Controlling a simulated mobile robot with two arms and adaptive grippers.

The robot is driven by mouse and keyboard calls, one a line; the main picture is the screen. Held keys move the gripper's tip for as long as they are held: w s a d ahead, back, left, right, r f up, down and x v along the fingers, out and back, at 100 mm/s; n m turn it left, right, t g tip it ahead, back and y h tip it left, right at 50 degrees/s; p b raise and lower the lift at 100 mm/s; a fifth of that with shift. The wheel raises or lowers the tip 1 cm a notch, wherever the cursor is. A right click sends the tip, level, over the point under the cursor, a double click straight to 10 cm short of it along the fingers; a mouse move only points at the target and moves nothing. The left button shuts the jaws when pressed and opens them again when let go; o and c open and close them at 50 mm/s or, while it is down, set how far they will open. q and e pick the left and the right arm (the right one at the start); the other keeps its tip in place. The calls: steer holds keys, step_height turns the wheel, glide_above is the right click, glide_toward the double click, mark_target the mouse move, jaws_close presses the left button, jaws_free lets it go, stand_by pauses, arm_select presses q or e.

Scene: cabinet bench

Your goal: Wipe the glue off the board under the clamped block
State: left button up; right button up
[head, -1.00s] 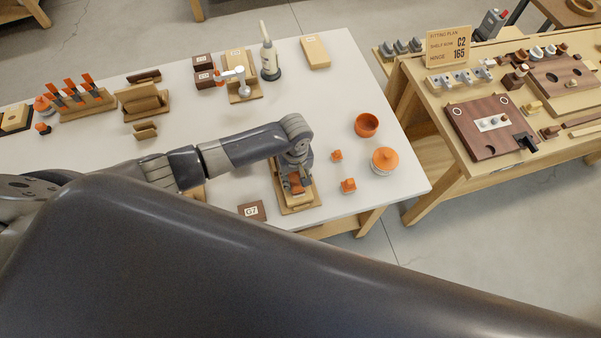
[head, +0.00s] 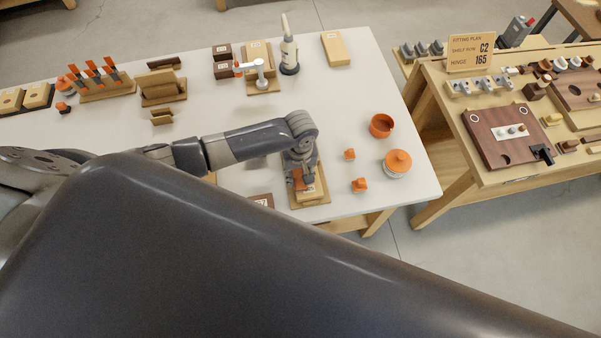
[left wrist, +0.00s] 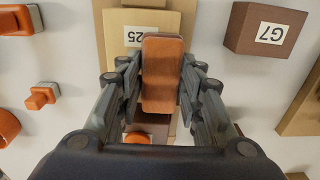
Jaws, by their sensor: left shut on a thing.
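My left gripper (head: 302,176) is shut on an orange-brown block-shaped pad (left wrist: 162,75), which sits between its fingers in the left wrist view. It is low over a pale wooden board (head: 322,203) near the table's front edge. On this board is a pale block with a white label (left wrist: 132,38), partly hidden by the pad. A darker brown piece and a bit of orange (left wrist: 136,138) show behind the fingers. I cannot tell whether the pad touches the board. No glue is clearly visible. My right gripper is not in view.
A dark G7 block (left wrist: 265,29) lies beside the board. An orange cup (head: 381,125), an orange-lidded jar (head: 397,163) and small orange pieces (head: 359,185) stand to the right. A white clamp-like device (head: 260,70) and a bottle (head: 289,55) stand farther back.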

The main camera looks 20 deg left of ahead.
arm_select(q)
steer(key=shift+w+r, duration=0.1)
steer(key=shift+r, duration=2.65)
